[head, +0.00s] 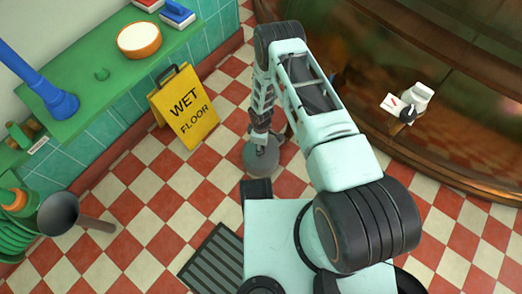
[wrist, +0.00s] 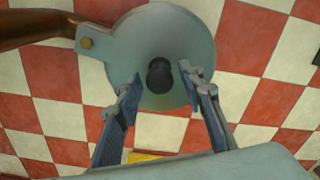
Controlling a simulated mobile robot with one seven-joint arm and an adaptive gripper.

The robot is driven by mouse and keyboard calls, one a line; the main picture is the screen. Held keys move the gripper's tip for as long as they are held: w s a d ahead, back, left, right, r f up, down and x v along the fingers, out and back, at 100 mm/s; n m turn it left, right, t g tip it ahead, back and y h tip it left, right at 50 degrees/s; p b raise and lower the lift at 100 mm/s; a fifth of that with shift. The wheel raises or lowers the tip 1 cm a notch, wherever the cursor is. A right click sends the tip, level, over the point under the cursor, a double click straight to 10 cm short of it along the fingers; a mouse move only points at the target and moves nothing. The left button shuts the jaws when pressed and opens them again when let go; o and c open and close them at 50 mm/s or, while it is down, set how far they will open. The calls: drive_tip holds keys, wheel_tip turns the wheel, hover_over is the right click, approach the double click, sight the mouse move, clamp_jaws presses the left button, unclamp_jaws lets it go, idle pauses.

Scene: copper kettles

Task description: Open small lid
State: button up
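The small lid (wrist: 185,30) is a round grey-green disc with a dark knob (wrist: 159,77) at its middle. A tab with a brass-coloured bolt (wrist: 87,43) joins its left side, beside a copper-coloured pipe (wrist: 35,27). In the head view a grey disc (head: 262,162), which looks like this lid, lies below my gripper. My gripper (wrist: 159,72) is open, with one finger on each side of the knob in the wrist view. I cannot tell whether the fingers touch the knob or lid. The lid's underside is hidden.
A yellow wet-floor sign (head: 187,108) stands left of the arm. A green counter (head: 80,87) runs along the left wall. Checkered floor is open between.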

drive_tip(key=shift+f, duration=1.1)
clamp_jaws()
